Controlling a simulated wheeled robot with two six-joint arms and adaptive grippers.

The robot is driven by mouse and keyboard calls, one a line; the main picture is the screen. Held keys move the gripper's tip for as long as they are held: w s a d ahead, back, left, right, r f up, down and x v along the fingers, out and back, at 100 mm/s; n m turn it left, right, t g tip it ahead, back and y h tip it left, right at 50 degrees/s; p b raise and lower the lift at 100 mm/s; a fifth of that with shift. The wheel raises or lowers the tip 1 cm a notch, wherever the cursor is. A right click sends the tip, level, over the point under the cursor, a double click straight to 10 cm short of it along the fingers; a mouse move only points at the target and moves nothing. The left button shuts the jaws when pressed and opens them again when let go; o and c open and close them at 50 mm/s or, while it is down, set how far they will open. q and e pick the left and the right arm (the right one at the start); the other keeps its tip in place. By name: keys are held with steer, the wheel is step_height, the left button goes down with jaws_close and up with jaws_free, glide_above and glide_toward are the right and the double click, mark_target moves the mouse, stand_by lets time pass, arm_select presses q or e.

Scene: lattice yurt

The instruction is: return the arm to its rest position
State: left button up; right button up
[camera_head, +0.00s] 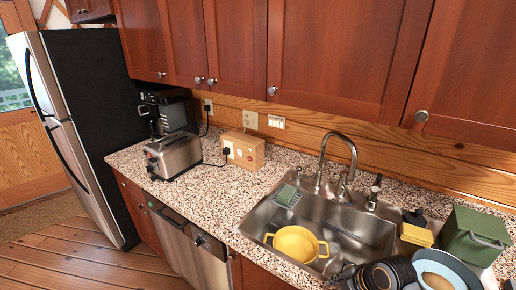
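Neither of my arms nor either gripper shows in the head view. The granite counter (225,188) runs along the wall, with a steel sink (345,232) set into it. A yellow two-handled pot (296,243) sits in the left part of the sink. A green and grey item (288,195), perhaps a sponge in a holder, is at the sink's back left.
A steel toaster (173,155), a coffee machine (165,112) and a wooden box (243,150) stand on the counter. A tall faucet (338,160) rises behind the sink. A green bin (475,236), yellow sponges (417,235) and dark stacked dishes (388,274) crowd the right. A fridge (75,120) stands left.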

steer(key=s+d+f+m+h, duration=0.2)
steer(key=s+f+m+h, duration=0.15)
steer(key=s+m, duration=1.25)
steer(key=d+f+m+g+b, duration=0.1)
steer(key=d+f+m+b, duration=0.15)
steer(key=f, duration=1.45)
steer(key=d+f+m+g+b, duration=0.15)
steer(key=f+b, duration=0.25)
steer(key=f, duration=1.3)
arm_select(q)
step_height(320, 180, down, 10)
steer(key=w+b, duration=0.1)
steer(key=b, duration=0.2)
arm_select(e)
steer(key=s+f, duration=1.7)
steer(key=f, duration=0.1)
steer(key=shift+m, duration=0.3)
arm_select(q)
steer(key=shift+w, duration=0.2)
arm_select(e)
steer(key=shift+d+g+h, duration=0.1)
steer(key=shift+g+h, duration=0.15)
